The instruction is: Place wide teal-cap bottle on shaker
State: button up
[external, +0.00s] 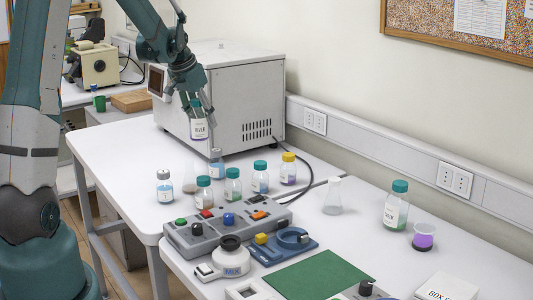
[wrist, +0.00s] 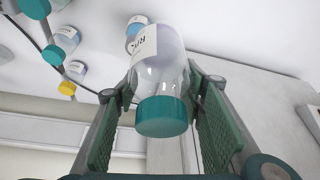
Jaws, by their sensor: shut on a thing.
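A clear, wide bottle with a teal cap and a white label (external: 199,130) is held up in my gripper (external: 196,108), in front of the grey oven and above the table. In the wrist view the bottle (wrist: 160,75) lies between the two green finger pads, its teal cap towards the camera. No device is clearly marked as the shaker. A small white device with a black round top (external: 230,258) and a blue device with a round platform (external: 285,245) stand on the front table; I cannot tell which is the shaker.
A grey oven (external: 235,105) stands behind my gripper. Several small bottles (external: 232,186) and a flask (external: 333,198) stand below. A grey control box (external: 225,225), green mat (external: 320,275), larger teal-cap bottle (external: 396,207) and purple cup (external: 423,240) are on the front table.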

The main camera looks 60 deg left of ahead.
jog(key=s+a+f, duration=0.1)
jog(key=s+a, duration=0.5)
jog(key=a, duration=0.5)
jog(key=s+a+f, duration=0.1)
jog(key=s+a, duration=0.4)
jog(key=a, duration=0.6)
jog(key=s+a+f, duration=0.1)
jog(key=s+a, duration=0.5)
jog(key=a, duration=0.6)
jog(key=shift+s, duration=0.35)
notch_tip(320, 180, down, 6)
jog(key=shift+f+p, duration=0.2)
jog(key=shift+p, duration=0.1)
jog(key=shift+f, duration=1.85)
jog(key=shift+f, duration=0.2)
